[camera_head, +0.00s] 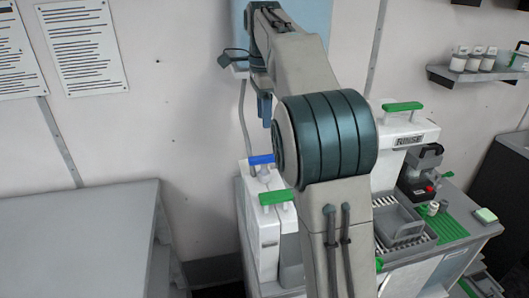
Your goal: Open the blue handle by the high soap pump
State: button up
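The blue handle (261,159) sits on top of a white unit (249,190) left of my arm's big teal joint. It lies roughly level, and its right end is close to or behind the joint. My arm rises through the middle of the view and bends down at the top. What seems to be my gripper (265,108), a small blue-grey part, hangs above the blue handle, apart from it in the picture. Its fingers are too small and too hidden to tell open from shut. The soap pump's label is not visible.
A green handle (277,197) stands on a white unit just in front. Another green handle (402,107) tops the RINSE unit (408,141) at right. A grey table (80,235) fills the lower left. A blue-grey wall panel (310,20) is behind my arm. A shelf (470,78) holds white bottles.

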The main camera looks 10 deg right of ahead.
aim_at(264, 156)
notch_tip(264, 156, down, 12)
jog(key=shift+r, duration=0.2)
grip_shut()
